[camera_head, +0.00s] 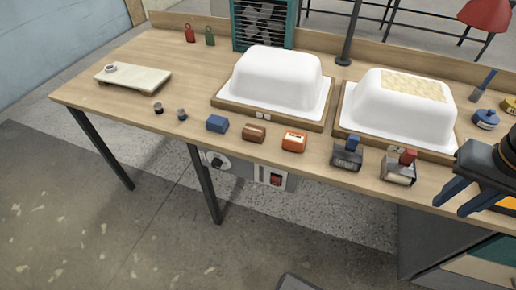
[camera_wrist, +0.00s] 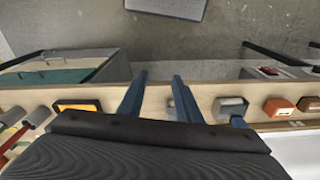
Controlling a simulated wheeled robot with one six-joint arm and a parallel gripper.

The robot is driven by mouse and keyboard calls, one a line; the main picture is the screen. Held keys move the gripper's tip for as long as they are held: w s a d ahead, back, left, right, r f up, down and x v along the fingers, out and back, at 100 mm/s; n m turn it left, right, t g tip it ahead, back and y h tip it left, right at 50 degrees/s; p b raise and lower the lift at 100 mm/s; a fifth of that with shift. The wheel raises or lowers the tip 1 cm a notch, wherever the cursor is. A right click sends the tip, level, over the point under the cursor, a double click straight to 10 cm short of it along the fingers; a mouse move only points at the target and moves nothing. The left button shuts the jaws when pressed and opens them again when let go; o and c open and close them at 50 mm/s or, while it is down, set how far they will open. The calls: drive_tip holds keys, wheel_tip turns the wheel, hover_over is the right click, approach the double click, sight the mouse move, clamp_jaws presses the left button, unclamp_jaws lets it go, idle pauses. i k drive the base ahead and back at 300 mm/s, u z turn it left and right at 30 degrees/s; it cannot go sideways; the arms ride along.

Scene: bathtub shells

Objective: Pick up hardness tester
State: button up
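No label picks out the hardness tester. An orange box-shaped device with a pale, dark-marked top (camera_head: 294,141) at the bench's front edge may be it, but I cannot be sure. It seems to show in the wrist view as an orange-brown block (camera_wrist: 278,107), right of my fingers. My gripper (camera_head: 467,198) is at the right end of the bench, above its front edge, well right of that device. Its two blue fingers are apart with nothing between them; they also show in the wrist view (camera_wrist: 160,90). An orange-framed flat item (camera_head: 508,203) is partly hidden behind my gripper.
Two white tub shells (camera_head: 277,78) (camera_head: 395,105) stand on wooden bases behind the front row. A brown block (camera_head: 254,132), a blue block (camera_head: 217,124) and two handled tools (camera_head: 347,155) (camera_head: 398,168) line the front edge. A pale board (camera_head: 133,79) lies left. The bench's left end has free room.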

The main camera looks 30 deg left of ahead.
sight(292, 141)
drive_tip(key=u, duration=1.35)
